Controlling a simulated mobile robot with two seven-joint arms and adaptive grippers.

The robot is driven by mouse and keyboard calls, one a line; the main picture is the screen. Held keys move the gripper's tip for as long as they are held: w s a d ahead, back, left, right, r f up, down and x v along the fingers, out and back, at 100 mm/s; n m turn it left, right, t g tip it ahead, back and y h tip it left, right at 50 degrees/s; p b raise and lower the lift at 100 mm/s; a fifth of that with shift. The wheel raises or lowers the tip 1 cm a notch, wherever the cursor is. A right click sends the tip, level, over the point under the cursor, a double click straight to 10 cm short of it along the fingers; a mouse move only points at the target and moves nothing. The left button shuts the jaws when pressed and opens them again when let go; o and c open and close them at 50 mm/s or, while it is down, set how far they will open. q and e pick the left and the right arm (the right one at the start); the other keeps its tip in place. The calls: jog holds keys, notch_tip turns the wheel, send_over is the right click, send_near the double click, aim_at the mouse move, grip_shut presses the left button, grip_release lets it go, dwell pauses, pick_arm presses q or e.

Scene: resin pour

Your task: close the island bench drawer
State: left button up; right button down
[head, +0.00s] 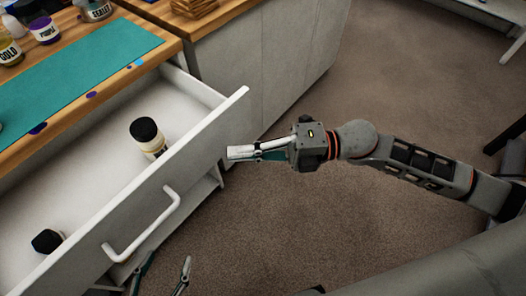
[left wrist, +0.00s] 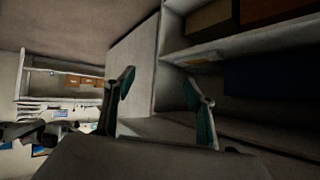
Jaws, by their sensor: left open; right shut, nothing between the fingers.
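The white island bench drawer (head: 190,135) stands pulled out, with its front panel across the left of the head view. Its bar handle (head: 145,232) is on the outer face. My right gripper (head: 233,153) is shut and empty, its tips close to the outer face near the panel's far right end; I cannot tell if they touch. My left gripper (head: 165,274) is low at the bottom edge, below the handle, fingers apart and empty. The left wrist view shows its two spread fingers (left wrist: 160,92) with nothing between them.
Inside the drawer are a black-capped jar (head: 148,137) and another dark-capped one (head: 46,241). The wooden bench top (head: 150,27) holds a teal mat (head: 85,75) and labelled jars, including GOLD (head: 10,50). Carpet floor (head: 300,225) is clear around my arms. The left wrist view shows open shelves (left wrist: 215,50).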

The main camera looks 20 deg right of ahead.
aim_at(175, 114)
jog(key=shift+w+a+f, duration=0.2)
jog(key=shift+w+a, duration=0.35)
jog(key=shift+w, duration=0.25)
pick_arm(q)
jog(key=shift+w+d+r, duration=0.2)
jog(key=shift+d+r, duration=0.1)
jog(key=shift+r, duration=0.1)
pick_arm(e)
jog(key=shift+w+a+r, duration=0.1)
jog(key=shift+w+a, duration=0.1)
jog(key=shift+w, duration=0.1)
pick_arm(q)
jog(key=shift+f, duration=0.1)
